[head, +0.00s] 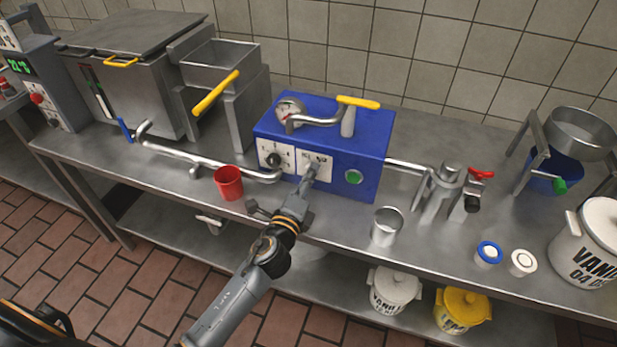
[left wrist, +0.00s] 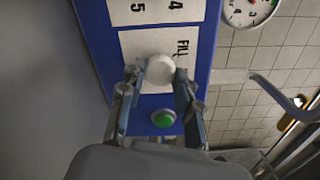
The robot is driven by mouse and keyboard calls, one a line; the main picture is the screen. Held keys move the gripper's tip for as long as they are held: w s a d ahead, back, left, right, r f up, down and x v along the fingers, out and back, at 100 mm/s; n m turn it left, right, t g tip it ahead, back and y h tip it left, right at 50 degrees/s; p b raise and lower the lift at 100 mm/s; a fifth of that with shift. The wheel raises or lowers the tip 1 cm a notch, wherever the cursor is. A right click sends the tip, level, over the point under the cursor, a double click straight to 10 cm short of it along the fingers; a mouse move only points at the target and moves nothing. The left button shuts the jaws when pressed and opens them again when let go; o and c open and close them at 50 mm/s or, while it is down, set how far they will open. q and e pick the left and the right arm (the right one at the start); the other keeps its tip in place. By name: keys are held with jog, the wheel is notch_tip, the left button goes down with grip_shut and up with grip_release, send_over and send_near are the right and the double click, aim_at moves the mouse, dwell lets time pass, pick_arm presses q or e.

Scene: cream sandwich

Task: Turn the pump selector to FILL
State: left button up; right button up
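The blue pump box (head: 372,150) stands on the steel counter. Its front has two white plates and a green button (head: 354,177). The right plate (head: 326,171) carries the selector, mostly hidden by my gripper in the head view. In the left wrist view the selector is a round pale knob (left wrist: 160,70) with the word FILL (left wrist: 182,49) printed beside it. My left gripper (head: 313,171) is at the selector. In the left wrist view its fingers (left wrist: 161,77) stand apart, one on each side of the knob. I cannot tell if they touch it.
A dark knob (head: 274,159) sits on the left numbered plate. A red cup (head: 229,183) stands left of my arm, a steel cup (head: 387,226) to the right. A pipe (head: 215,165) runs along the counter. A gauge (head: 290,110) and yellow-handled lever (head: 358,102) top the box.

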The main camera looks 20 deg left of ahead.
pick_arm(q)
jog(key=o, duration=0.4)
jog(key=shift+o, duration=0.2)
jog(key=s, duration=1.2)
jog(key=shift+a, duration=0.25)
